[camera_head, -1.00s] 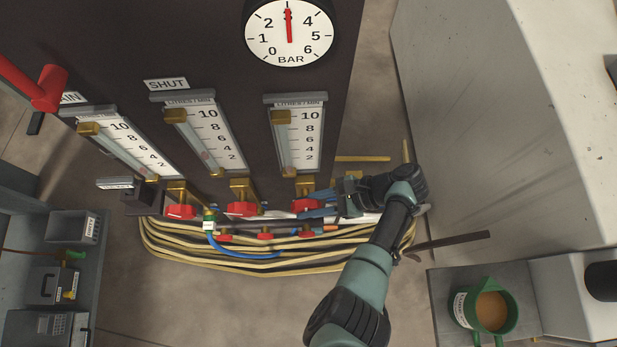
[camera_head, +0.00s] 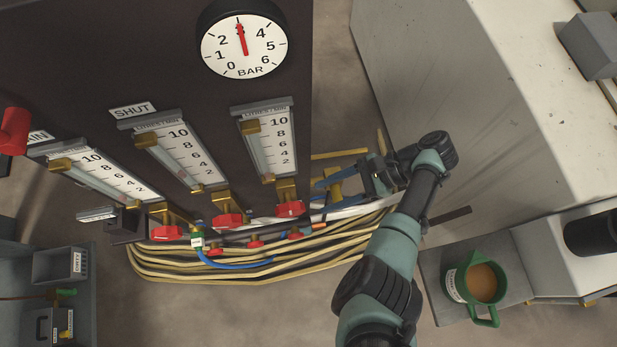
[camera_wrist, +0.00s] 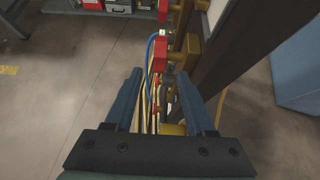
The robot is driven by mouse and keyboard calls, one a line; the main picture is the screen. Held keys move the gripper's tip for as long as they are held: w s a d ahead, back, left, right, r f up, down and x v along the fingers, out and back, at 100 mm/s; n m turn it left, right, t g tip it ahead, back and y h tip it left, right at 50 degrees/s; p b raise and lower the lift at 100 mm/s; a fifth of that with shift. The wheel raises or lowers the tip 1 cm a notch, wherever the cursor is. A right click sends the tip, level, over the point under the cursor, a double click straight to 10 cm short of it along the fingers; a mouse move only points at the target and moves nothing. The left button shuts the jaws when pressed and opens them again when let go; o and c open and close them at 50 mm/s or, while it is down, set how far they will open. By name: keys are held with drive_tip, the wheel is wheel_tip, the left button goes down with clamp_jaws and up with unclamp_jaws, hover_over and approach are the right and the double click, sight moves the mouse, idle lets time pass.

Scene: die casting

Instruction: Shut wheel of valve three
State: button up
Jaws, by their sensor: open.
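Three larger red wheels on brass valves sit below the flow tubes: a left one (camera_head: 166,232), a middle one (camera_head: 228,219) and a right one (camera_head: 290,208), third in the row. My gripper (camera_head: 318,197) is open and empty, just right of the right wheel, its blue fingers pointing at it with a small gap. In the wrist view my gripper (camera_wrist: 158,88) has its fingers spread wide, with red wheels (camera_wrist: 160,54) beyond the tips. I cannot tell which of them is the third. No number on the valves is readable.
Smaller red handles (camera_head: 256,243) and yellow hoses (camera_head: 260,270) run below the valves. A brass fitting (camera_head: 335,185) lies close to my fingers. A pressure gauge (camera_head: 243,40) reads about three. A green mug (camera_head: 482,285) stands at the lower right, with a pale cabinet (camera_head: 470,90) behind.

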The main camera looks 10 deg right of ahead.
drive_tip(key=v, duration=0.3)
idle(0.6)
